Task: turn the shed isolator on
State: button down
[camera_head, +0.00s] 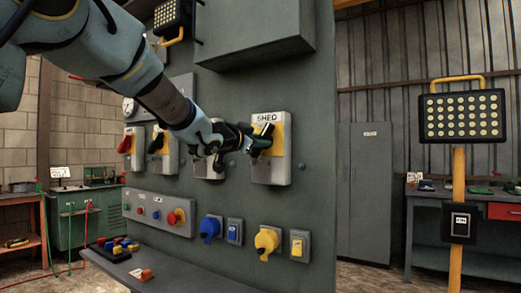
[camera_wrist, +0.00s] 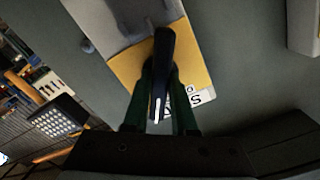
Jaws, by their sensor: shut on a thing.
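The shed isolator (camera_head: 271,172) is a grey box with a yellow plate and a SHED label (camera_head: 268,117), mounted on the dark grey panel. Its dark handle shows in the wrist view (camera_wrist: 163,55), standing out in front of the yellow plate (camera_wrist: 193,52). My gripper (camera_head: 254,143) reaches it from the left. The green fingers (camera_wrist: 160,100) are shut on the handle, one on each side. The label is partly hidden behind the handle and a finger in the wrist view. The handle's exact angle is hard to tell in the head view.
Other isolators, one with a red handle (camera_head: 125,145), sit left on the same panel. Below are a button box (camera_head: 158,211), a blue socket (camera_head: 210,228) and a yellow socket (camera_head: 267,241). A grey box (camera_head: 255,30) juts out above. A lamp on a yellow post (camera_head: 462,116) stands right.

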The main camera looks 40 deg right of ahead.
jog(key=shift+m+b, duration=0.65)
jog(key=shift+m, duration=0.45)
jog(key=c, duration=0.7)
grip_release()
jog(key=b+v, duration=0.1)
jog(key=v, duration=1)
